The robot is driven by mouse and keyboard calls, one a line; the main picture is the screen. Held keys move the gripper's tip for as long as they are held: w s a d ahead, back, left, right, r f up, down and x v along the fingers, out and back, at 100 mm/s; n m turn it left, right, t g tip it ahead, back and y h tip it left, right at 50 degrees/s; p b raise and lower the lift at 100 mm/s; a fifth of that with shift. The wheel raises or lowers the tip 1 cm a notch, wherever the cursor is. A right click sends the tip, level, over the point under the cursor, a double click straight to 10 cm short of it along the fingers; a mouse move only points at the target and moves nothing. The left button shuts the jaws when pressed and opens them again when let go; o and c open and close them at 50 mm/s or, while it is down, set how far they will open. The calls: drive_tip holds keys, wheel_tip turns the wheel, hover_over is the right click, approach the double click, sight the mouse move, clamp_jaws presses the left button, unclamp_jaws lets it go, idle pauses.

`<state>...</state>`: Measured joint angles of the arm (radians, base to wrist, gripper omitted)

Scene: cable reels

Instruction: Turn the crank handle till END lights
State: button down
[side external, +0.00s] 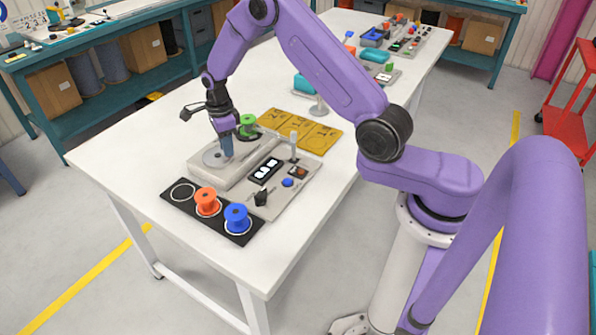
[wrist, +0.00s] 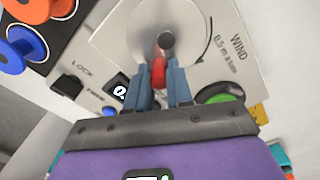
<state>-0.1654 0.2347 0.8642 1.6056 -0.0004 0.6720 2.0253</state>
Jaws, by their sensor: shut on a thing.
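The winding unit (side external: 200,177) is a light grey box with a round crank disc (side external: 213,158) on top. In the wrist view its plate reads "WIND 0.5 m a turn" beside the disc (wrist: 138,35). A dark round post (wrist: 166,41) rises near the disc's middle. My gripper (side external: 227,152) reaches down over the disc. In the wrist view the blue-grey fingers of my gripper (wrist: 161,80) are closed around the red crank handle (wrist: 159,71). The display (side external: 265,171) is too small to read; in the wrist view it is cut off after "0.". I cannot make out an END light.
A green reel (side external: 247,122) stands behind the unit. An orange reel (side external: 207,202) and a blue reel (side external: 237,219) stand on a black mat (side external: 177,205) in front. A black lever (side external: 261,198), a blue button (side external: 287,183) and an upright post (side external: 294,145) are on the panel. Yellow cards (side external: 318,138) lie behind.

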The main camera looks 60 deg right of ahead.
drive_tip(key=shift+s+a, duration=0.15)
drive_tip(key=shift+a, duration=0.35)
drive_tip(key=shift+s+a, duration=0.15)
drive_tip(key=shift+a, duration=0.35)
drive_tip(key=shift+w+a, duration=0.25)
drive_tip(key=shift+a, duration=0.45)
drive_tip(key=shift+w+a, duration=0.7)
drive_tip(key=shift+w, duration=0.6)
drive_tip(key=c, duration=1.1)
unclamp_jaws()
drive_tip(key=shift+o, duration=0.2)
wheel_tip(320, 180, up, 7)
